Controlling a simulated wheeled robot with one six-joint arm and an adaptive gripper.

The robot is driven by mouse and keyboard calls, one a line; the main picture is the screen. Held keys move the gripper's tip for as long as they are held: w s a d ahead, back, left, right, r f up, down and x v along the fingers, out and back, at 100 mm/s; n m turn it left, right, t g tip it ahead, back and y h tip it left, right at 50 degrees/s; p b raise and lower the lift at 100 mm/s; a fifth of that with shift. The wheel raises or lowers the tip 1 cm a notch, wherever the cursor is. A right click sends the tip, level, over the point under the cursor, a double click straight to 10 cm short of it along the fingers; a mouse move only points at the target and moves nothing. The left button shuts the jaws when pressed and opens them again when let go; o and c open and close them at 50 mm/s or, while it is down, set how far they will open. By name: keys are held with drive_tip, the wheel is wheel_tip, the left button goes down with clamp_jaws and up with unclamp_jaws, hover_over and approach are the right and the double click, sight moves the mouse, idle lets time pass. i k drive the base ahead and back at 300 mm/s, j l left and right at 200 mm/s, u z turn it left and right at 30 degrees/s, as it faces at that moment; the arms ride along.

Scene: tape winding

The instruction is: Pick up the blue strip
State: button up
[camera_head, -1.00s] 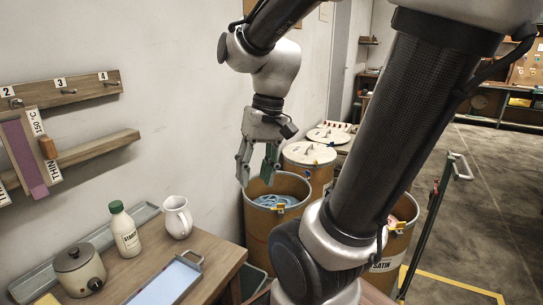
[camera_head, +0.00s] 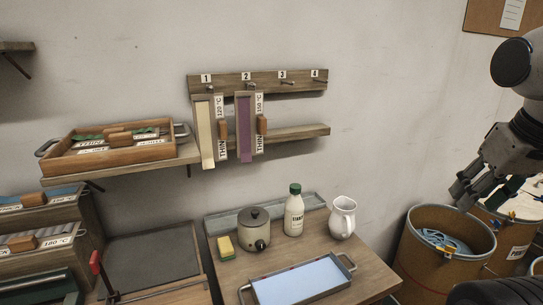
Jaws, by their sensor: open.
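A narrow blue strip (camera_head: 62,191) with a wooden block and a white label shows in the upper stepped rack at the far left, partly cut off by the picture edge. A loose blue coil (camera_head: 444,241) lies inside an open drum (camera_head: 412,258) at the right. I cannot tell whether it counts as the blue strip. My gripper (camera_head: 462,197) is at the right edge, open and empty, pointing down-left above the drum's rim. It is far from the rack.
A cream strip (camera_head: 205,135) and a purple strip (camera_head: 244,130) hang on numbered pegs 1 and 2. A wooden tray (camera_head: 112,160) sits on a shelf. The table holds a pot (camera_head: 255,230), bottle (camera_head: 293,213), jug (camera_head: 342,218) and pale-blue tray (camera_head: 300,281).

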sight(24, 202)
drive_tip(key=u, duration=1.75)
drive_tip(key=j+z, duration=0.1)
drive_tip(key=z, duration=1.1)
drive_tip(key=j+u, duration=0.1)
drive_tip(key=j, duration=1.55)
drive_tip(key=j+u, duration=0.1)
drive_tip(key=j, duration=1.6)
drive_tip(key=i, duration=0.05)
